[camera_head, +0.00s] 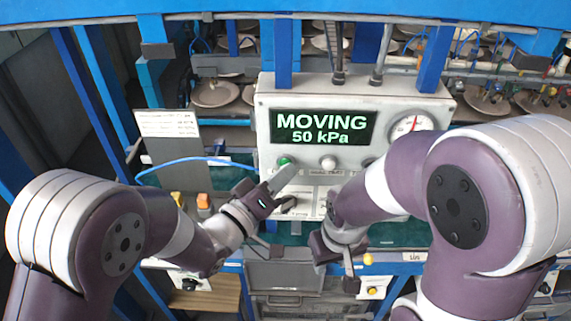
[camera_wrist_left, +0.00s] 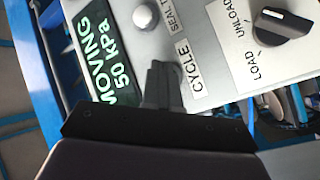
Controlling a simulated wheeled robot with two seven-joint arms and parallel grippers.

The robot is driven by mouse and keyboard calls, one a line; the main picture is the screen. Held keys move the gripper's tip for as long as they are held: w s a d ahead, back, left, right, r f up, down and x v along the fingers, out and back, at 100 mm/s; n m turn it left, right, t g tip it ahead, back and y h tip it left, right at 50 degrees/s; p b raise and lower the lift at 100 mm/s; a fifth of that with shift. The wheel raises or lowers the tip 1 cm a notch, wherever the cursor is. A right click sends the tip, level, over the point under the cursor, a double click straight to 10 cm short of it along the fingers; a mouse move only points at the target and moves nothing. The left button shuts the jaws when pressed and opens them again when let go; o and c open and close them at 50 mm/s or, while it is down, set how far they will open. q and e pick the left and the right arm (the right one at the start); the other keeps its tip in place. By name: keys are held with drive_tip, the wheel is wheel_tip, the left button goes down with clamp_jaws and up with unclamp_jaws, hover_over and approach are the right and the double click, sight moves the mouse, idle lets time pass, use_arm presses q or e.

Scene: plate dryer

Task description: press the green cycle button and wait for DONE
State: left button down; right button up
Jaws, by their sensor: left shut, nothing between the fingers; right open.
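The control box (camera_head: 262,120) has a display (camera_head: 323,127) reading "MOVING" and "50 kPa". The green cycle button (camera_head: 284,160) is at its lower left. My left gripper (camera_head: 289,170) is shut and empty, its tips just below and right of the button in the head view; I cannot tell if they touch it. In the left wrist view the fingers (camera_wrist_left: 162,84) point at the panel beside the "CYCLE" label (camera_wrist_left: 193,70), and the green button is hidden there. My right gripper (camera_head: 338,268) is open, low and in front of the panel.
A white button (camera_head: 328,162) and a gauge (camera_head: 411,127) are on the box. The load/unload selector (camera_wrist_left: 283,23) shows in the left wrist view. Blue frame posts (camera_head: 435,57) and plates (camera_head: 214,94) stand behind. My right arm covers the box's lower right.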

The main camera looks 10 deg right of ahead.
use_arm(q)
drive_tip(key=shift+s, duration=0.1)
drive_tip(key=shift+s+a, duration=0.25)
drive_tip(key=shift+s, duration=0.5)
